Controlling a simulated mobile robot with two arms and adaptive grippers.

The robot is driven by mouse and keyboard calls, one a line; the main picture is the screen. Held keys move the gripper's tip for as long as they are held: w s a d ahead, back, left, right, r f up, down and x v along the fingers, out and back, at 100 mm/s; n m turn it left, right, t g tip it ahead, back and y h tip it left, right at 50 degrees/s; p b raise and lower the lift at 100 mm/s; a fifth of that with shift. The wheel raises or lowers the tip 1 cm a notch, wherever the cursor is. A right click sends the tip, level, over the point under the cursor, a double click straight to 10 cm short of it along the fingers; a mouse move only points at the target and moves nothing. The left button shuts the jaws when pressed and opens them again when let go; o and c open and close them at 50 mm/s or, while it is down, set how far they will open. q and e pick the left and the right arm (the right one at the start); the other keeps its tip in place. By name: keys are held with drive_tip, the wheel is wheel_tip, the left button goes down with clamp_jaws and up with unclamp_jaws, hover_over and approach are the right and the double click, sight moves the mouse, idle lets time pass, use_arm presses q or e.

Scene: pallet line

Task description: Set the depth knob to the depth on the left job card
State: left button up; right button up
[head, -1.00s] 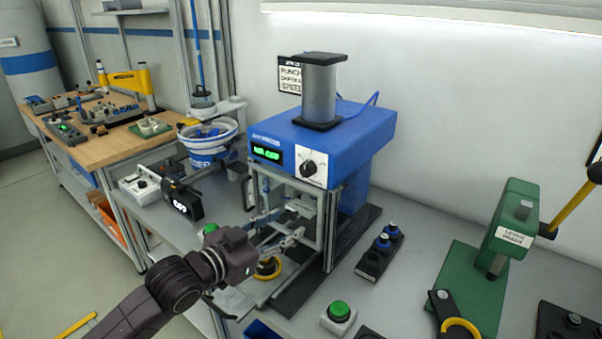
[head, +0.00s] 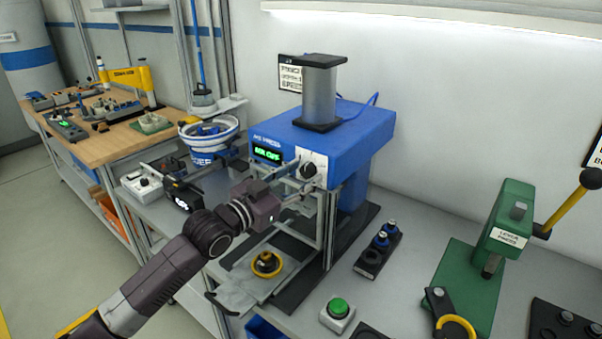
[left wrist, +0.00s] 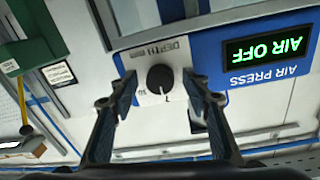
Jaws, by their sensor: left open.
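The depth knob (head: 308,169) is a black round knob on a white plate on the front of the blue air press (head: 350,135). In the left wrist view, upside down, the knob (left wrist: 160,78) sits between the two open fingers of my left gripper (left wrist: 159,80), with a gap on each side. The plate reads DEPTH; I cannot read the knob's setting surely. In the head view my left gripper (head: 303,174) reaches the press front at the knob. A job card (head: 291,74) hangs on the wall behind the press at left, its text too small to read surely. My right gripper is not in view.
The press display (head: 267,153) reads AIR OFF in green. Below is the press frame with a yellow ring part (head: 266,263). A green button (head: 338,307) and a green lever press (head: 500,240) stand to the right. A parts bowl (head: 209,135) stands to the left.

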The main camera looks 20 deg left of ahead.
use_arm(q)
drive_tip(key=c, duration=1.2)
drive_tip(key=shift+o, duration=0.2)
drive_tip(key=shift+n, duration=0.3)
drive_tip(key=shift+n+p, duration=0.5)
drive_tip(key=shift+n, duration=0.1)
drive_tip(key=n+p, duration=0.1)
drive_tip(key=n, duration=0.2)
drive_tip(key=n+p, duration=0.2)
drive_tip(key=n, duration=0.2)
drive_tip(key=shift+d+n, duration=0.1)
drive_tip(key=shift+n, duration=0.3)
drive_tip(key=shift+n+t+p, duration=0.3)
drive_tip(key=shift+n+p, duration=0.25)
drive_tip(key=shift+n, duration=0.65)
